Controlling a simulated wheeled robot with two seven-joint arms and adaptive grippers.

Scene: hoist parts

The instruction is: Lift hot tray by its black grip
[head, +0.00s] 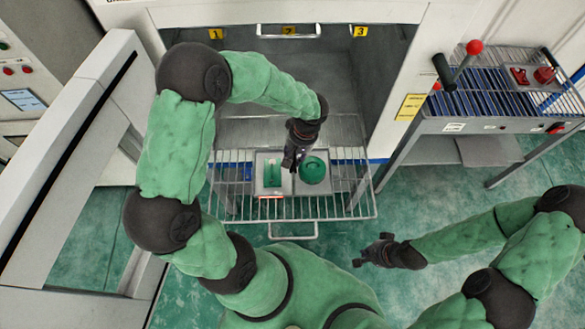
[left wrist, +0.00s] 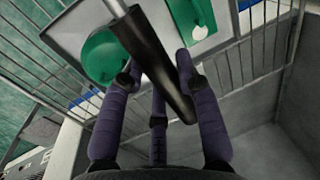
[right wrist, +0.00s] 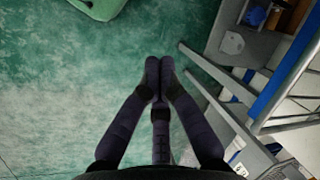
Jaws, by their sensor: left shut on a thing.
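The pale tray (head: 259,182) sits on a pulled-out wire rack in front of the open oven-like chamber. It carries a green rectangular piece and a green round piece. An orange glow shows at its front left edge. The black grip (left wrist: 148,52) is a dark bar that crosses the left wrist view above the tray (left wrist: 68,28). My left gripper (head: 292,163) is shut on this grip, which passes between its fingers (left wrist: 160,72). My right gripper (head: 360,252) is shut and empty, above the floor right of the rack. Its fingertips meet in the right wrist view (right wrist: 159,65).
The wire rack (head: 340,213) has a front handle (head: 292,236). Chamber walls stand behind and beside it. A cart (head: 500,95) with a wire top and a red-knobbed lever stands at the right. Green floor (head: 430,195) is free between them.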

